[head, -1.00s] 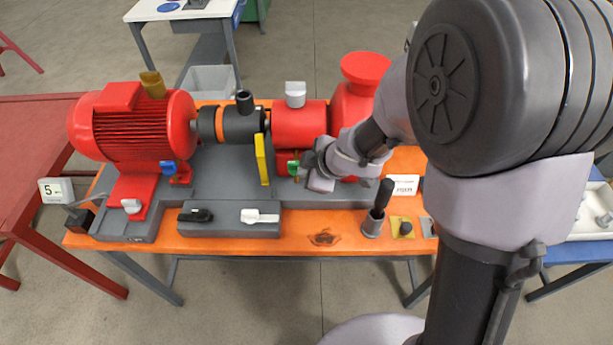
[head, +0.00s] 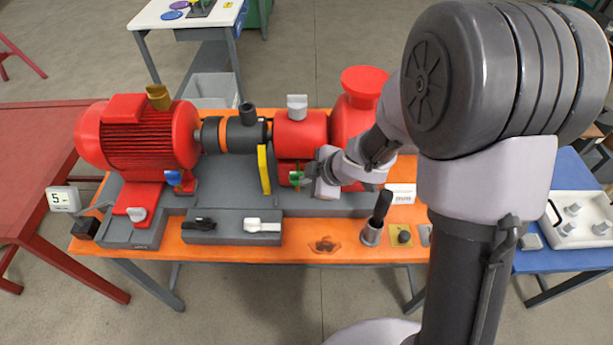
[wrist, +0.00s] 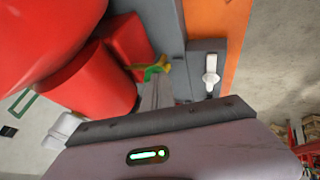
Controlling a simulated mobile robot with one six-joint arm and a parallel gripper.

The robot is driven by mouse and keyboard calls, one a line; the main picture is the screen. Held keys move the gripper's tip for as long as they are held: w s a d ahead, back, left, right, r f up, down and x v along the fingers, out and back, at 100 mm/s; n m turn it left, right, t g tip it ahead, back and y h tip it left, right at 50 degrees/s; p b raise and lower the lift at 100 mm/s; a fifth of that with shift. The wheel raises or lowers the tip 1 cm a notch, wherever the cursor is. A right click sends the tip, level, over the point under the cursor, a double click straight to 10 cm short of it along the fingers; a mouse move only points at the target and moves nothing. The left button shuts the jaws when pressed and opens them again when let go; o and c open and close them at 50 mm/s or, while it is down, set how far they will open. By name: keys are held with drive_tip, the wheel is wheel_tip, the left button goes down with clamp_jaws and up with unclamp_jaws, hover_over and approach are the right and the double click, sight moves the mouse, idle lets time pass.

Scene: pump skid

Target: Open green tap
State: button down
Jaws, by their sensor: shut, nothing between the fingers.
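The green tap (head: 296,178) sits low on the front of the red pump body, just right of the yellow upright plate (head: 264,170). My gripper (head: 310,175) is right beside the tap on its right side. In the wrist view the green tap (wrist: 150,74) shows just beyond my shut fingers (wrist: 158,88), which hide part of it. I cannot tell whether the fingertips touch it. The fingers hold nothing.
A blue tap (head: 174,178) and a white tap (head: 137,214) are to the left. A box with black and white levers (head: 232,228) stands in front. An upright black-handled part (head: 377,218) is at the front right. The orange table (head: 290,250) has some bare front edge.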

drive_tip(key=shift+w+d+r+n+g+y+p, duration=0.1)
drive_tip(key=shift+d+r+n+g+y+p, duration=0.15)
drive_tip(key=shift+n+p, duration=0.95)
drive_tip(key=w+n+g+y+p, duration=0.1)
drive_tip(key=n+p, duration=0.1)
drive_tip(key=p, duration=0.5)
drive_tip(key=w+d+n+g+p, duration=0.1)
drive_tip(key=n+g+p, duration=0.1)
drive_tip(key=p, duration=0.5)
drive_tip(key=shift+w+f+y, duration=0.1)
drive_tip(key=shift+w+y, duration=0.15)
drive_tip(key=shift+y, duration=0.1)
drive_tip(key=shift+w+f+p, duration=0.15)
drive_tip(key=shift+w+p, duration=0.25)
drive_tip(key=shift+p, duration=0.05)
drive_tip(key=p+v, duration=0.2)
drive_tip(key=v, duration=1.5)
drive_tip(key=shift+r, duration=0.25)
drive_tip(key=shift+d, duration=0.2)
